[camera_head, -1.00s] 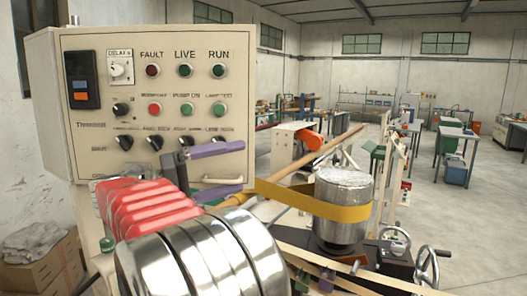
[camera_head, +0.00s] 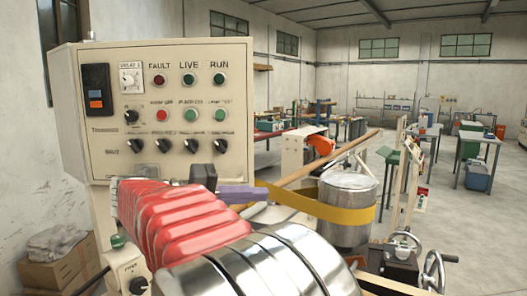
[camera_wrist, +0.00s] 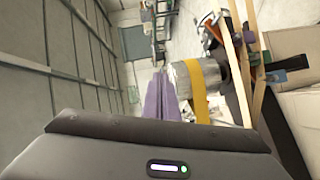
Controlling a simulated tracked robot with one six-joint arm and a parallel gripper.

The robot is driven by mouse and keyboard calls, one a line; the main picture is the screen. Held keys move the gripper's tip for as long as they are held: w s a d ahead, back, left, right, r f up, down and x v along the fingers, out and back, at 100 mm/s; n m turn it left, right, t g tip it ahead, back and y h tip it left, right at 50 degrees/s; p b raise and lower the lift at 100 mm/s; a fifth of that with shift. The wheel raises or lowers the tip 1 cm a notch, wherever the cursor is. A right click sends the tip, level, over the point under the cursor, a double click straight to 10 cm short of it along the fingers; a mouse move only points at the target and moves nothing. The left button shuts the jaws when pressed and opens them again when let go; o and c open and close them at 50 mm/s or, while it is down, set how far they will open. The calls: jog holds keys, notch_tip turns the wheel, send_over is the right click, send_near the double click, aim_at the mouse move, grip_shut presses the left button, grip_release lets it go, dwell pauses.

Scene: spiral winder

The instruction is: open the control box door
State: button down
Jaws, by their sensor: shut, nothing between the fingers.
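The control box (camera_head: 165,95) is a cream cabinet at left in the head view. Its front door carries a dark switch block, lamps marked FAULT, LIVE and RUN, push buttons and black knobs. The door looks closed, flush with the box. My gripper (camera_head: 258,194) is just below the door's lower right corner in the picture, its purple fingers together and empty. The door's handle is not clearly visible there; my gripper and arm cover that area. In the wrist view the shut fingers (camera_wrist: 161,97) point toward a metal drum, and the box cannot be made out.
The metal drum (camera_head: 347,187) with a yellow band (camera_head: 345,213) stands right of my gripper. A long wooden pole (camera_head: 325,160) slants behind it. A handwheel (camera_head: 433,270) is at lower right. Cardboard boxes (camera_head: 58,268) lie at lower left. Open floor lies farther right.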

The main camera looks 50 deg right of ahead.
jog(key=s+a+f+n+t+y, duration=0.1)
jog(key=a+f+n+t+y, duration=0.2)
jog(key=a+f, duration=0.5)
jog(key=s+a+f+n+t+y, duration=0.1)
jog(key=a+f+n+t+y, duration=0.2)
jog(key=a, duration=1.1)
jog(key=s+a+f+n+t+y, duration=0.1)
jog(key=a+f+n+t+y, duration=0.2)
jog(key=a+f+t+y, duration=0.4)
jog(key=a+f+y, duration=0.1)
jog(key=a+f, duration=0.4)
jog(key=f, duration=0.1)
jog(key=shift+s+n+t, duration=0.3)
jog(key=shift+t, duration=0.1)
jog(key=shift+f, duration=0.1)
